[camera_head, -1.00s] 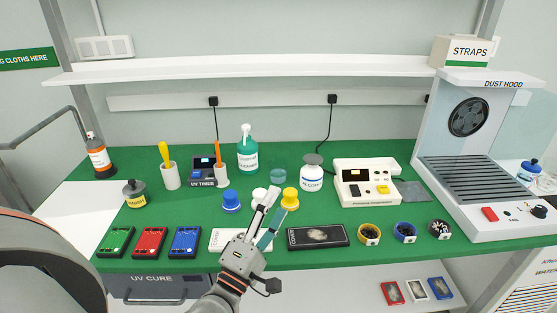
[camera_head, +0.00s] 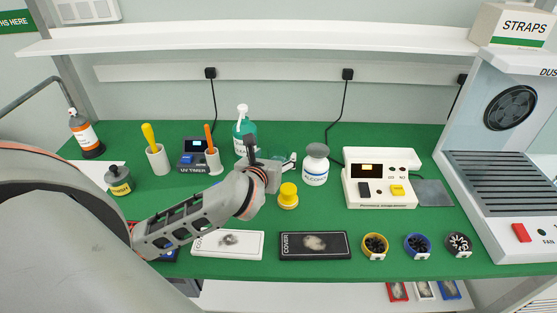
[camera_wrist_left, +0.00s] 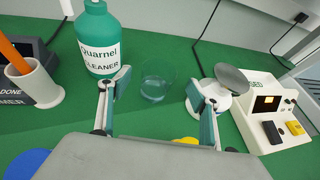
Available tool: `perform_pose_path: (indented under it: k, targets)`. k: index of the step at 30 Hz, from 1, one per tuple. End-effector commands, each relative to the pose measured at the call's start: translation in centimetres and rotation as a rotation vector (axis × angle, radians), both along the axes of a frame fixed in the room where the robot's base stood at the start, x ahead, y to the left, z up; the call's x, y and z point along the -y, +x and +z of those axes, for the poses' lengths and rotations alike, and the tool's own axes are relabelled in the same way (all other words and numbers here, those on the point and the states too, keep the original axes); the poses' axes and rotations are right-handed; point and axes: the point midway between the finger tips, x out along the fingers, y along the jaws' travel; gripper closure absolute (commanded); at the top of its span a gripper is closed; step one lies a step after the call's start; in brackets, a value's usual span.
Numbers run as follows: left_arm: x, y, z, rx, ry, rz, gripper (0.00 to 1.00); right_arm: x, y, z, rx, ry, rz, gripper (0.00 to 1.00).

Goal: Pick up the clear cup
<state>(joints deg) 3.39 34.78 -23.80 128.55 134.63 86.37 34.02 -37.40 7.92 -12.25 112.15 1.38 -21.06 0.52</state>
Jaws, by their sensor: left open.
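The clear cup (camera_wrist_left: 153,83) stands upright on the green table in the left wrist view, right of the green cleaner bottle (camera_wrist_left: 100,45). It is ahead of my left gripper (camera_wrist_left: 156,94), framed between the two spread fingers. The fingers are open and empty. In the head view my left gripper (camera_head: 274,160) is low over the table between the cleaner bottle (camera_head: 244,135) and the alcohol bottle (camera_head: 315,165), and mostly hides the cup. I cannot tell whether the cup is between the pads or just beyond them. My right gripper is not in view.
The white alcohol bottle (camera_wrist_left: 215,92) is close to the right finger. A yellow-topped pot (camera_head: 288,195) stands just in front of the gripper. A white instrument (camera_head: 380,178) is on the right. Dark and white cover boxes (camera_head: 315,245) lie at the front edge.

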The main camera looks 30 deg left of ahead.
Motion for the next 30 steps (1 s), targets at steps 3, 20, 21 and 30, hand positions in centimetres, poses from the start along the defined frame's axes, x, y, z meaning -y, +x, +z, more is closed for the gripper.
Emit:
perform_pose_path:
  k: [3,20,21,30]
  targets:
    - [-0.5,1.3,-0.5,0.001,0.003,0.002,0.38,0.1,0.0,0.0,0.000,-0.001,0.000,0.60]
    - [-1.6,4.4,-2.0,0.001,0.003,0.000,0.40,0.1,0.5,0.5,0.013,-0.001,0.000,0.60]
    - [-1.6,4.4,-2.0,0.002,0.003,0.000,0.50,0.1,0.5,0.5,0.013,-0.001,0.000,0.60]
    - [-1.6,4.4,-1.9,0.003,0.003,0.000,0.82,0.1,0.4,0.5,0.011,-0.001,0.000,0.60]
